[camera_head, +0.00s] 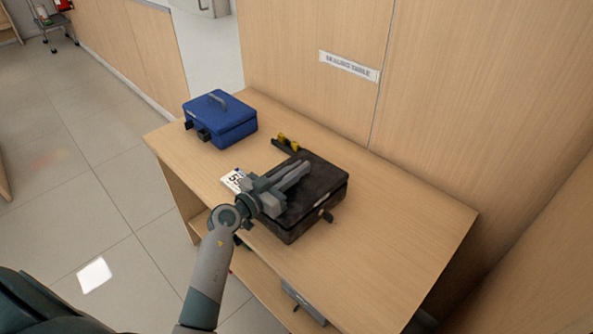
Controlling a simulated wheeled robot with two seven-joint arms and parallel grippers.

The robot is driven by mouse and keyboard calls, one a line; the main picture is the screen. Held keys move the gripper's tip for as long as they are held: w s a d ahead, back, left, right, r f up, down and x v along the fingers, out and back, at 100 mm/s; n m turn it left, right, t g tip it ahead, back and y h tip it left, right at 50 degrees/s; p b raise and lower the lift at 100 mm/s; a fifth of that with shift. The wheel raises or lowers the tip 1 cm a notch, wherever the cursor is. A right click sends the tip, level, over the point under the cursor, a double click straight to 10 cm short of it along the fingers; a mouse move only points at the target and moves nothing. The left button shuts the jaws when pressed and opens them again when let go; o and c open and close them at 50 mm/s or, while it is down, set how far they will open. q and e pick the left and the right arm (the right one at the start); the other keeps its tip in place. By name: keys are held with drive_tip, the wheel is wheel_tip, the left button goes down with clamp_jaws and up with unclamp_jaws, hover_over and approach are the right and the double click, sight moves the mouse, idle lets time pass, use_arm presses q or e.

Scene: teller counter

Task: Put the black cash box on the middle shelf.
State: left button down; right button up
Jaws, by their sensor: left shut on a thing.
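The black cash box (328,178) sits at the middle of the wooden table top (405,222), its lid shut. It looks dark and worn, with a latch on its front side. My left gripper (296,172) reaches in from the front edge and lies over the lid. It is shut on the black cash box, apparently at its handle, which the fingers hide. I cannot tell whether the box is lifted off the table. Part of a shelf (262,284) shows below the table top; most of it is hidden by the top and my arm. My right gripper is not in view.
A blue cash box (220,118) stands at the table's left end. A numbered card (233,180) lies left of the black box, and a small black-and-yellow item (288,143) behind it. A grey box (303,300) sits below the top. A wooden wall closes the back; the table's right end is clear.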

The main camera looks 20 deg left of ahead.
use_arm(q)
drive_tip(key=c, duration=2.1)
unclamp_jaws()
drive_tip(key=shift+o, duration=1.3)
drive_tip(key=shift+s, duration=0.1)
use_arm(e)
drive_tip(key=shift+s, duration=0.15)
